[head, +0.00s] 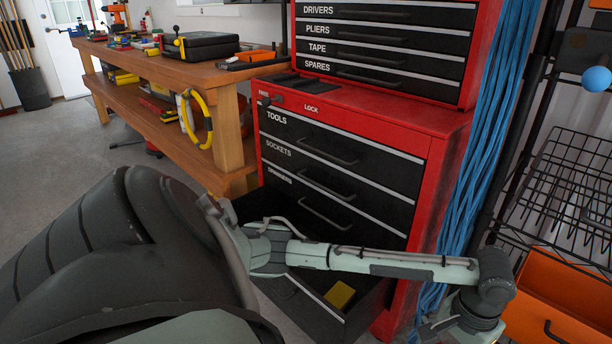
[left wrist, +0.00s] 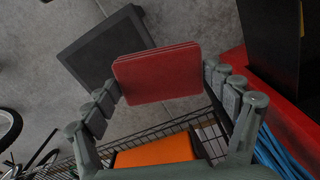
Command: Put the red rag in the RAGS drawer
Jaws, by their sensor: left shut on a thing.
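In the left wrist view my left gripper (left wrist: 163,80) is shut on the red rag (left wrist: 155,70), a flat folded pad held between the two fingers. In the head view my arm stretches across the front of the red tool chest (head: 440,170), its wrist low at the right by the blue hoses; the fingers and rag are out of that view. A low drawer (head: 312,308) of the chest stands open, partly hidden behind my arm. A yellow item (head: 340,294) lies in it. I cannot see a RAGS label. My right gripper is not in view.
Blue hoses (head: 497,140) hang at the chest's right side. A wire rack (head: 565,190) with an orange bin (head: 555,300) stands further right. A wooden workbench (head: 225,130) with tools is on the left. In the left wrist view, a dark square object (left wrist: 100,50) lies beyond the rag.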

